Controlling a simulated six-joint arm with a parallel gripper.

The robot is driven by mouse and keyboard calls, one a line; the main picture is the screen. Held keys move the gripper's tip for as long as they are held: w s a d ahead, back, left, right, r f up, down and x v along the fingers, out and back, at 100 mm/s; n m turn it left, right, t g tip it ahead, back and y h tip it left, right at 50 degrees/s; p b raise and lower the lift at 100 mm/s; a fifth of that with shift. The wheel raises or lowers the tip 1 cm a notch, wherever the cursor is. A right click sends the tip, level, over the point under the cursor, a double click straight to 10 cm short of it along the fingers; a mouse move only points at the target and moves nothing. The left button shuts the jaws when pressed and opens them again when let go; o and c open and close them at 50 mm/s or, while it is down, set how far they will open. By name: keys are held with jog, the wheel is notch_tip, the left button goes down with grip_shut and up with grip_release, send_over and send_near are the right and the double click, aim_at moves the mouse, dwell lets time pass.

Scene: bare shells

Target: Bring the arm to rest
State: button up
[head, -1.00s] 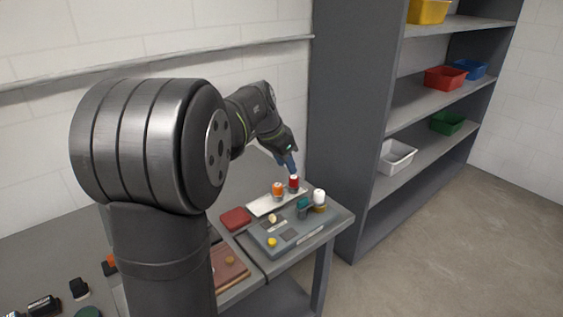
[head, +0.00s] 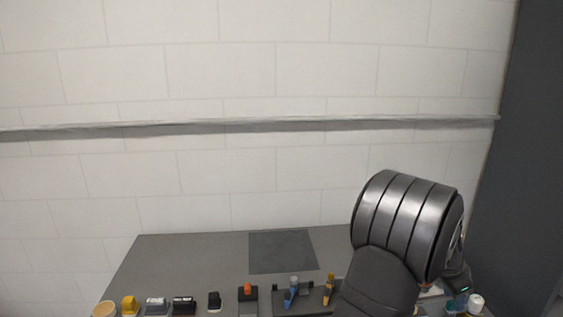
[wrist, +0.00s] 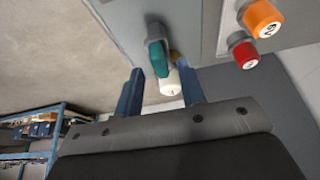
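My gripper (wrist: 161,66) shows in the wrist view with its two blue fingers spread apart. A white-capped bottle (wrist: 171,82) appears in the gap between the fingers, and I see no finger touching it. Its distance from the fingertips is hard to judge. A teal object (wrist: 157,58) stands beside the bottle, beyond the fingers. In the head view my arm crosses the lower right and the gripper cannot be made out; the white-capped bottle also shows there (head: 476,300).
An orange cap (wrist: 261,18) and a red cap (wrist: 245,53) stand to the right in the wrist view. In the head view, a row of small items, including an orange-topped one (head: 248,290), lines the table's near part. Behind them the grey table (head: 190,255) is clear.

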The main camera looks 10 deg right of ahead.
jog(key=shift+x, duration=0.9)
jog(key=v, duration=1.7)
jog(key=x, duration=1.7)
jog(key=shift+f, duration=0.1)
jog(key=shift+s+n, duration=0.1)
jog(key=shift+n, duration=0.6)
jog(key=shift+s+n+t+y, duration=0.15)
jog(key=shift+n+t, duration=0.3)
jog(key=shift+n, duration=0.65)
jog(key=shift+w+n+t+y, duration=0.1)
jog(key=shift+n+t, duration=0.4)
jog(key=shift+n, duration=0.6)
jog(key=shift+s+n+t+y, duration=0.15)
jog(key=shift+n+t, duration=0.3)
jog(key=shift+n, duration=0.65)
jog(key=v, duration=0.9)
jog(key=shift+w+d, duration=0.1)
jog(key=shift+d, duration=0.05)
